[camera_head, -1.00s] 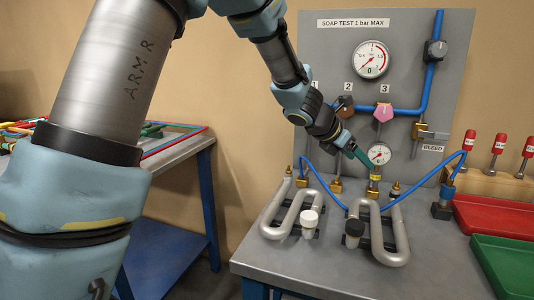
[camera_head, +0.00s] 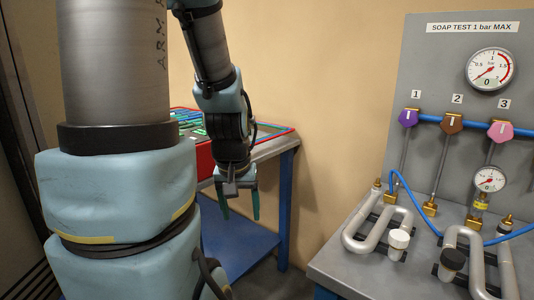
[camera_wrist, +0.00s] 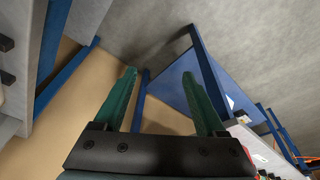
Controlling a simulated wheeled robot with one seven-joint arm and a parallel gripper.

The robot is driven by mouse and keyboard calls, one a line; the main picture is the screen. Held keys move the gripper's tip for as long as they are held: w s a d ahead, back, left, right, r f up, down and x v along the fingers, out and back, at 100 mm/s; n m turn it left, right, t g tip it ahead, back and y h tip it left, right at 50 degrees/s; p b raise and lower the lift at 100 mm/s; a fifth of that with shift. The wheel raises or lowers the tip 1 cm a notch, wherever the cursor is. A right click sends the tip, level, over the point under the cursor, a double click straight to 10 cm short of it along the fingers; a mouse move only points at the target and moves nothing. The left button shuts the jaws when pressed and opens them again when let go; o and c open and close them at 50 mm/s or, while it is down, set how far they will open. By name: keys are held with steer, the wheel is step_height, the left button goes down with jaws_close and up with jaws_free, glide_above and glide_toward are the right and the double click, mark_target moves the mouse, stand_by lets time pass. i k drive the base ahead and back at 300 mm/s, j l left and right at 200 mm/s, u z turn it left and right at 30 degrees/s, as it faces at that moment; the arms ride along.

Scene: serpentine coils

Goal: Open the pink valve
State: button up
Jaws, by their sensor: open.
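The pink valve (camera_head: 499,132) is a knob under label 3 on the grey panel, at the right of the head view. It sits on the blue pipe, above a small gauge (camera_head: 489,180). My gripper (camera_head: 240,215) hangs fingers-down in the middle of the head view, well left of the panel and in front of the blue-legged table. Its two green fingers stand apart with nothing between them. The wrist view also shows the open fingers (camera_wrist: 160,95), and the pink valve is not in that view.
A purple valve (camera_head: 408,118) and a brown valve (camera_head: 452,123) are left of the pink one. Bent metal coils (camera_head: 370,243) stand on the grey bench (camera_head: 335,268) below. A blue-legged table (camera_head: 285,210) stands behind my arm. There is open space between table and bench.

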mark_target(500, 132)
steer(key=z, duration=2.75)
steer(key=u, duration=1.7)
steer(key=k+l+u, duration=0.2)
steer(key=l+u, duration=0.2)
steer(key=k+l+u, duration=0.2)
steer(key=u, duration=0.2)
steer(key=k+l+u, duration=0.25)
steer(key=u, duration=0.15)
steer(key=k+l, duration=0.25)
steer(key=i, duration=0.35)
